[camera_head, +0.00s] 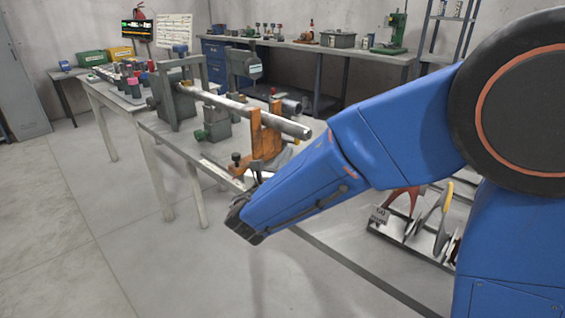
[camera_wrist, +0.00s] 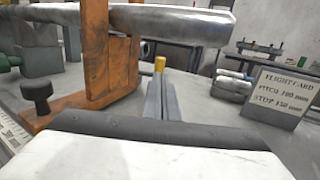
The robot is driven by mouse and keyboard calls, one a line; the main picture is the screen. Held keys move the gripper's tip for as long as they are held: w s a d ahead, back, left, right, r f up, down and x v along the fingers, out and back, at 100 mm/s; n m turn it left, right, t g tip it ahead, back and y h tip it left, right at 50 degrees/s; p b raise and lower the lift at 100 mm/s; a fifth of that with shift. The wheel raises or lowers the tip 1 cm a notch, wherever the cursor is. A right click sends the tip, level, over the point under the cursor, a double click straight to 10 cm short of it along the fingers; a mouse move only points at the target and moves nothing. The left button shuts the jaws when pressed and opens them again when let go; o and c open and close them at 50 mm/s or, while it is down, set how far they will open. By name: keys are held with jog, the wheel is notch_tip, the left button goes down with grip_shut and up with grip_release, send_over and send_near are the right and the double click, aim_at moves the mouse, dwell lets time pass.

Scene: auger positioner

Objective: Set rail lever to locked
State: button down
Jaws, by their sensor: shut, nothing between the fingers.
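In the wrist view, my gripper (camera_wrist: 158,82) shows as two narrow grey fingers close together, with nothing between them. A small yellow tip (camera_wrist: 160,63) shows just past the fingertips, in line with them. It looks like the end of a lever, but its lower part is hidden and I cannot tell its setting or whether the fingers touch it. A small yellow spot (camera_head: 297,141) also shows below the bar end in the head view. An orange bracket (camera_wrist: 118,60) carries the metal bar (camera_wrist: 185,24). In the head view, my forearm hides the gripper.
A black knob (camera_wrist: 36,90) stands left of the bracket. A flight card sign (camera_wrist: 281,93) stands at right. The worktable (camera_head: 170,140) bears the grey machine (camera_head: 172,105) and bar (camera_head: 290,127). The floor left of the table is clear.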

jog(key=x, duration=0.7)
jog(key=shift+w, duration=0.3)
